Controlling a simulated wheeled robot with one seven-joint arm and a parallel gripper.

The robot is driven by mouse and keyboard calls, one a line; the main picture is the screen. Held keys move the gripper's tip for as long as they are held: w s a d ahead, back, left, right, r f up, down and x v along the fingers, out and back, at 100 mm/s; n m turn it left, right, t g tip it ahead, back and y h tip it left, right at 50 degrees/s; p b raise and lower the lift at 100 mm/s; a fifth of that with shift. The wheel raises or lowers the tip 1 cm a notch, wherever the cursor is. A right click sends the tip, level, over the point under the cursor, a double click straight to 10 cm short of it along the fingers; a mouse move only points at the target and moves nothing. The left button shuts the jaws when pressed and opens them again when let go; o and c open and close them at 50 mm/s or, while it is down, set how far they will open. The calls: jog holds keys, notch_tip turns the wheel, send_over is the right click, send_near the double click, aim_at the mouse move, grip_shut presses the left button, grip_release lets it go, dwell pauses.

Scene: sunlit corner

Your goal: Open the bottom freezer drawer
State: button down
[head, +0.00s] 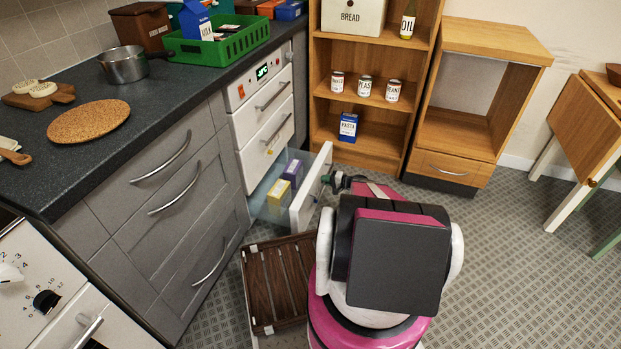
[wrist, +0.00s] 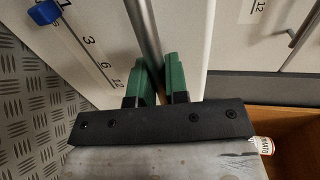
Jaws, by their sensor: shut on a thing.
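The white freezer (head: 262,95) has a lit green display and stands at the end of the grey counter units. Its bottom drawer (head: 311,190) is pulled out, its front well clear of the body. A yellow box (head: 279,191) and a purple box (head: 293,172) sit inside. My gripper (head: 335,181) is at the outer side of the drawer front. In the wrist view, the green fingers of my gripper (wrist: 161,78) are shut on the metal bar handle (wrist: 147,45) of the drawer. The drawer front there carries a month scale with a blue slider (wrist: 45,12). The upper drawers (head: 265,132) are closed.
A dark slatted wooden piece (head: 281,285) lies low between my base and the grey drawers. A wooden shelf (head: 358,102) with tins stands behind the open drawer. A wooden cabinet (head: 455,165) and table (head: 588,125) stand right. Patterned floor is free at right.

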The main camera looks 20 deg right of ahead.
jog(key=f+v, duration=0.3)
jog(key=v, duration=1.3)
jog(key=shift+s+d, duration=0.35)
jog(key=shift+d, duration=0.15)
jog(key=shift+f, duration=0.1)
jog(key=c, duration=1.1)
grip_release()
jog(key=shift+s+d, duration=0.1)
jog(key=shift+c, duration=0.2)
jog(key=v, duration=1)
jog(key=shift+s+d, duration=0.25)
jog(key=shift+d, duration=0.05)
